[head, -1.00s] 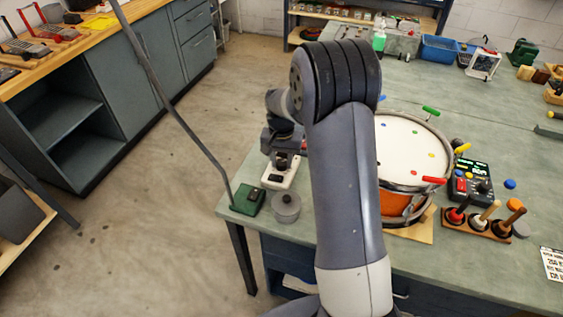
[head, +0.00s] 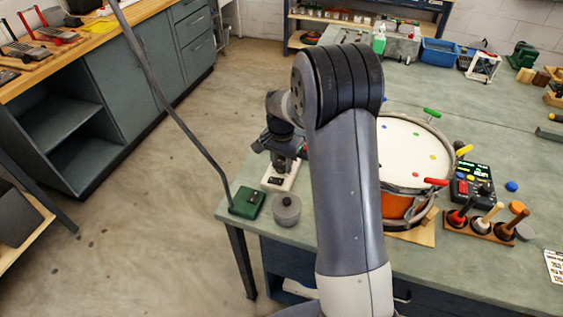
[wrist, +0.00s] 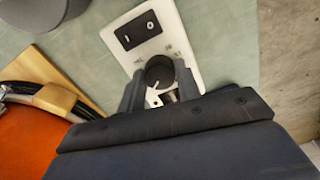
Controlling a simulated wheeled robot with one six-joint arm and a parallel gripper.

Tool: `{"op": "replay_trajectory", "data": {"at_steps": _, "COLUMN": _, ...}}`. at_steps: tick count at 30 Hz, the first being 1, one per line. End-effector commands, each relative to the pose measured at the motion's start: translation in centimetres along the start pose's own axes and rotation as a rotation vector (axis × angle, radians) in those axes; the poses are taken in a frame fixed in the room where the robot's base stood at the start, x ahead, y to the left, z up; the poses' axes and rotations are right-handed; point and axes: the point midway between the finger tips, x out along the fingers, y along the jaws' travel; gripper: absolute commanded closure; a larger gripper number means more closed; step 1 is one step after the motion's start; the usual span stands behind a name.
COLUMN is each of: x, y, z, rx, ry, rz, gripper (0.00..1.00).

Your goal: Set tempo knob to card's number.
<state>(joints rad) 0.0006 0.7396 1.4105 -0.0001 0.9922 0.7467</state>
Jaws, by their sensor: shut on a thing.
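The white tempo box (wrist: 182,42) lies on the bench, with a black display panel (wrist: 138,30) and a round dark knob (wrist: 159,72) on its face. The box (head: 274,184) also shows in the head view, near the bench's left edge. My gripper (wrist: 158,82) has one finger on each side of the knob and is shut on it. The fingers hide part of the knob and the markings around it. A white card (head: 554,264) with black print lies at the right edge of the head view, cut off. Its print is too small to read.
A green box (head: 246,202) and a grey round pot (head: 287,210) stand just in front of the tempo box. An orange drum (head: 402,155) stands right of my arm. A rack of mallets (head: 482,228) and a black device (head: 480,178) are further right.

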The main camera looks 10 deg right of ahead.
Motion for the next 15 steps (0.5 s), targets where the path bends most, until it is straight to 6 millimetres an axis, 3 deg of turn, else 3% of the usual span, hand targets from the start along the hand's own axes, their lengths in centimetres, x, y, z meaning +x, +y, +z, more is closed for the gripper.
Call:
{"op": "replay_trajectory", "data": {"at_steps": 3, "x": -0.18, "y": -0.10, "z": -0.11, "rx": -0.001, "ry": 0.004, "rz": -0.004, "gripper": 0.91}}
{"op": "replay_trajectory", "data": {"at_steps": 4, "x": -0.18, "y": -0.10, "z": -0.11, "rx": -0.001, "ry": 0.004, "rz": -0.004, "gripper": 0.67}}
{"op": "replay_trajectory", "data": {"at_steps": 7, "x": -0.16, "y": -0.08, "z": -0.09, "rx": -0.001, "ry": 0.003, "rz": -0.003, "gripper": 0.59}}
{"op": "replay_trajectory", "data": {"at_steps": 15, "x": -0.26, "y": -0.05, "z": -0.06, "rx": -0.001, "ry": 0.002, "rz": -0.002, "gripper": 0.59}}
